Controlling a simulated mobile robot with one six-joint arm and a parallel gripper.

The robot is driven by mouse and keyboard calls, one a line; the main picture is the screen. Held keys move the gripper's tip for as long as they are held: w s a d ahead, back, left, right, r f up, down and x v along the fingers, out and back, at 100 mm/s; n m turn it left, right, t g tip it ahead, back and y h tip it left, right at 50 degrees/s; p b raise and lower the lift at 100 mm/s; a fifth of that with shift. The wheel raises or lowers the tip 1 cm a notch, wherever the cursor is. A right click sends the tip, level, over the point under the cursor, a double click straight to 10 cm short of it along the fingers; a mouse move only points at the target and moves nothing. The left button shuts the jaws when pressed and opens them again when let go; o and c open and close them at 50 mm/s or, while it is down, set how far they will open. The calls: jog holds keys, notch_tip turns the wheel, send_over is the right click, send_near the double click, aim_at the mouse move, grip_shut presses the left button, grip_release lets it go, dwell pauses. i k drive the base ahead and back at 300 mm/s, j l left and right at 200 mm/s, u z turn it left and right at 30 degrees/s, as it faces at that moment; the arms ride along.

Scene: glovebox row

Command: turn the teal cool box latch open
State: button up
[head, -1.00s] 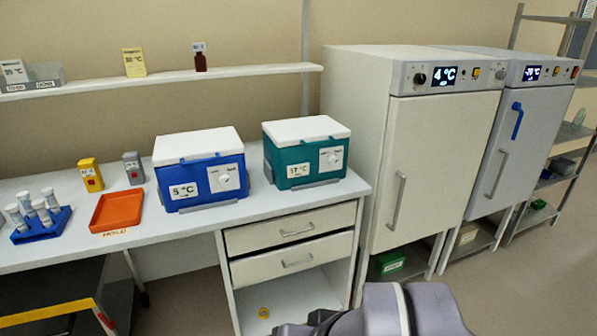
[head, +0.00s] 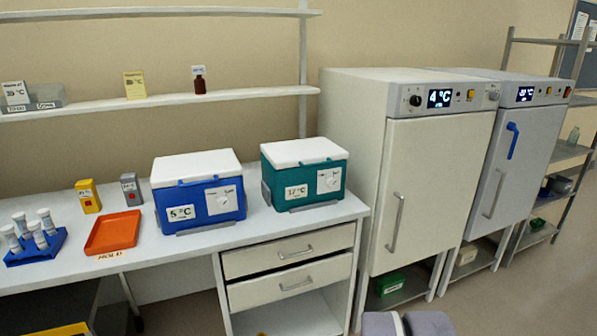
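The teal cool box (head: 304,175) stands on the bench near its right end, with its white lid (head: 303,151) down. A white plate with a round latch knob (head: 329,181) is on its front, to the right of a label that seems to read 17 °C. The knob is too small to tell how it is turned. My gripper is not in view; only a grey piece of my arm shows at the bottom edge, below and to the right of the box.
A blue cool box (head: 198,198) stands just left of the teal one. Drawers (head: 289,254) are under the bench. A tall 4 °C cabinet (head: 428,190) stands to the right.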

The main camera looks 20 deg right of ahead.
aim_at(331, 182)
jog(key=i+l, duration=0.4)
jog(key=i, duration=0.15)
jog(key=i+l, duration=0.45)
jog(key=i+z, duration=0.05)
